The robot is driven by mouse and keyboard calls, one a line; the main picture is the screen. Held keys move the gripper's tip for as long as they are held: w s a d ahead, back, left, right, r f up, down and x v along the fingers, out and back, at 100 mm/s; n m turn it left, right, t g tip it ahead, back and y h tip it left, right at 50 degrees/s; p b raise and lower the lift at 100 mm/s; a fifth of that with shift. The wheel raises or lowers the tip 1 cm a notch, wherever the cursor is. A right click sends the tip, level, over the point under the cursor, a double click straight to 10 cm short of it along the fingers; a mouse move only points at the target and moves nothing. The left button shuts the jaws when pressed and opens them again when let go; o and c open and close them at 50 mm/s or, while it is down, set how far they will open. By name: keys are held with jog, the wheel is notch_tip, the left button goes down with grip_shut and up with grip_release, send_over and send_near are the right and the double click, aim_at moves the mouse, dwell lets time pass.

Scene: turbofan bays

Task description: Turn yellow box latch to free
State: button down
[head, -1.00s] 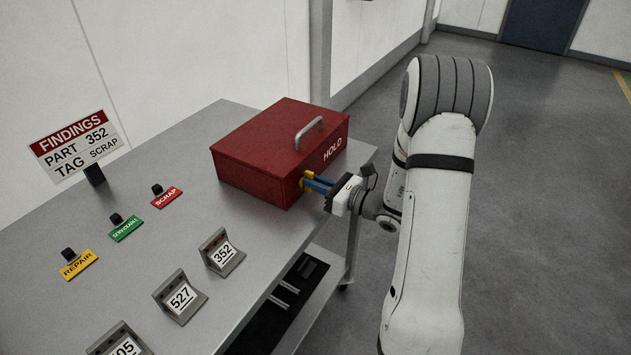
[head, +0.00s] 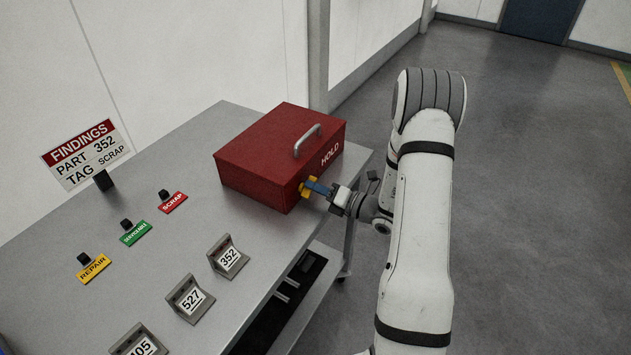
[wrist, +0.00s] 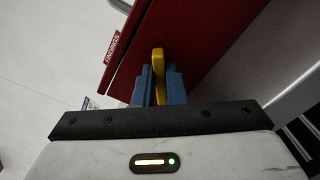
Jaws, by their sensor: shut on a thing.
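The red box (head: 255,165) marked HOLD stands at the far right end of the grey table, its lid down with a metal handle on top. The fingers partly hide the latch.
On the table (head: 150,235) are red SCRAP (head: 173,203), green (head: 135,232) and yellow REPAIR (head: 94,268) labels with black knobs. Number holders 352 (head: 229,257) and 527 (head: 190,300) stand near the front edge. A FINDINGS sign (head: 87,154) reads part 352, tag SCRAP. Open floor lies right.

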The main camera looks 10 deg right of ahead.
jog(key=m+p, duration=0.2)
jog(key=m, duration=0.1)
jog(key=shift+w+f+m, duration=0.1)
jog(key=shift+m, duration=0.3)
jog(key=shift+d+f+m+p, duration=0.1)
jog(key=shift+f+m+p, duration=0.1)
jog(key=shift+m+p, duration=0.5)
jog(key=shift+f+m+p, duration=0.15)
jog(key=shift+m+p, duration=0.1)
jog(key=shift+m, duration=0.75)
jog(key=c, duration=1.5)
grip_release()
jog(key=b+v, duration=0.1)
jog(key=v, duration=0.6)
jog(key=shift+s+d+b, duration=0.3)
jog(key=shift+b, duration=0.05)
